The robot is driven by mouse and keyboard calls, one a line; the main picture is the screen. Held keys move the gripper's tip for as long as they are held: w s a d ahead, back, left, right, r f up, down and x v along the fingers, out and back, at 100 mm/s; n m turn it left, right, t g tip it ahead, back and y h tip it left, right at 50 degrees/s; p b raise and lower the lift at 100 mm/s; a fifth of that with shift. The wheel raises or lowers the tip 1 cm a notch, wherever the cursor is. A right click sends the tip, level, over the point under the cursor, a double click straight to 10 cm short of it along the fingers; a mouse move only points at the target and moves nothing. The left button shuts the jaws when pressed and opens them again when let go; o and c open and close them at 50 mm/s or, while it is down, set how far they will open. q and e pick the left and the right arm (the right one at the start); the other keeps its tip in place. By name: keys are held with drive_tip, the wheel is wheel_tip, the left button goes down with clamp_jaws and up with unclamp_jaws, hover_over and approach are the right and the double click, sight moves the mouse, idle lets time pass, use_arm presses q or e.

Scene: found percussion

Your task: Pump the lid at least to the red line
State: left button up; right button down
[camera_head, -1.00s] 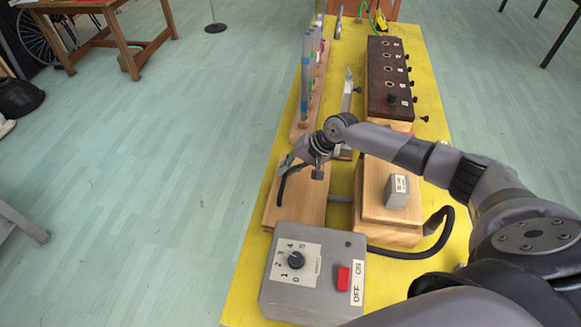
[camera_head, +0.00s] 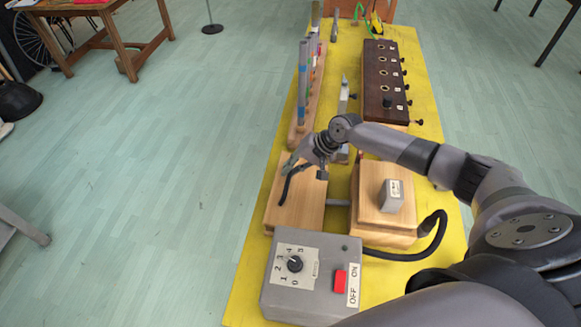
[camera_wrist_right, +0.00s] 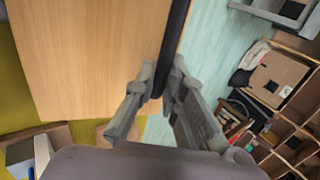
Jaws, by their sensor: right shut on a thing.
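The wooden lid (camera_head: 297,212) is a pale board at the left edge of the yellow table in the head view. It fills the upper left of the wrist view (camera_wrist_right: 85,55). A black handle (camera_head: 287,187) is on it and shows as a dark bar in the wrist view (camera_wrist_right: 176,35). My right gripper (camera_head: 289,168) is shut on the handle; its fingers are on both sides of the bar in the wrist view (camera_wrist_right: 167,80). I cannot make out the red line or how high the lid stands. My left gripper is not in view.
A grey control box (camera_head: 312,277) with a dial and red switch stands in front. A wooden box (camera_head: 368,222) with a small grey block (camera_head: 391,196) is right of the lid. Coloured tubes (camera_head: 304,85) and a dark box (camera_head: 384,75) stand behind.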

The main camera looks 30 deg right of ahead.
drive_tip(key=shift+p+v, duration=0.4)
drive_tip(key=shift+v, duration=0.35)
drive_tip(key=shift+a, duration=0.1)
drive_tip(key=shift+w+a+f, duration=0.3)
drive_tip(key=shift+a+f, duration=0.1)
drive_tip(key=shift+f, duration=0.15)
drive_tip(key=shift+f+b, duration=0.1)
drive_tip(key=shift+b, duration=0.25)
drive_tip(key=shift+b+x, duration=0.3)
drive_tip(key=shift+x, duration=0.45)
drive_tip(key=shift+w+a, duration=0.1)
